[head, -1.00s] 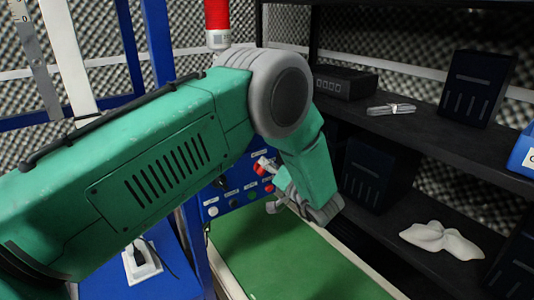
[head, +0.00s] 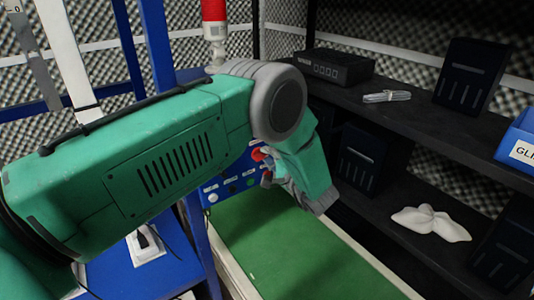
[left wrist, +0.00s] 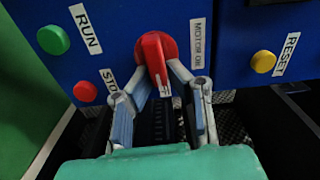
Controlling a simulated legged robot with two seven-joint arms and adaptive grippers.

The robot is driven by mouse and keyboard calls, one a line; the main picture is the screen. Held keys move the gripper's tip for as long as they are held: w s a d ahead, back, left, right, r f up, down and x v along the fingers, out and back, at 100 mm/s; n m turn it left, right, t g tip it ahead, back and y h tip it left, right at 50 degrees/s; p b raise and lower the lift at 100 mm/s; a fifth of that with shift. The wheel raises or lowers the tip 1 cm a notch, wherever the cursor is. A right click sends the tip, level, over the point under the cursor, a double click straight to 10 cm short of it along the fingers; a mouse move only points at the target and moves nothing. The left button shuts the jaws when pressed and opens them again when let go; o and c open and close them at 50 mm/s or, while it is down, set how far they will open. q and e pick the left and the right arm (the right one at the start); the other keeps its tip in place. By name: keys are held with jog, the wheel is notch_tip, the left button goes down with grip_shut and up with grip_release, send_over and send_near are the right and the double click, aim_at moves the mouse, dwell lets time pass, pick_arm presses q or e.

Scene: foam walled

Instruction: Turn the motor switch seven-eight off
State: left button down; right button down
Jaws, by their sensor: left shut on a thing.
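The red motor switch (left wrist: 158,55) is a rotary knob on a blue panel. Its label begins with MOTOR; the rest is hard to read. In the left wrist view its handle points down toward me, slightly tilted. My left gripper (left wrist: 170,85) is shut on the handle, one finger on each side. In the head view the red switch (head: 258,154) shows partly behind my left gripper (head: 266,170), whose wrist and green arm cover much of the panel. My right gripper is not in view.
Beside the switch are a green RUN button (left wrist: 53,40), a red STOP button (left wrist: 85,91) and a yellow RESET button (left wrist: 263,61). A green surface (head: 290,255) lies below the panel. Dark shelves (head: 420,120) with boxes and a white cloth (head: 430,223) stand on the right.

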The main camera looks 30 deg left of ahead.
pick_arm(q)
jog(key=shift+d+f+m, duration=0.15)
jog(key=shift+f+m, duration=0.05)
jog(key=shift+m, duration=0.3)
jog(key=c, duration=1.6)
grip_release()
jog(key=shift+w, duration=0.1)
jog(key=shift+o, duration=0.2)
jog(key=shift+w+f, duration=0.1)
jog(key=shift+w, duration=0.05)
jog(key=v, duration=1.2)
jog(key=shift+f, duration=0.1)
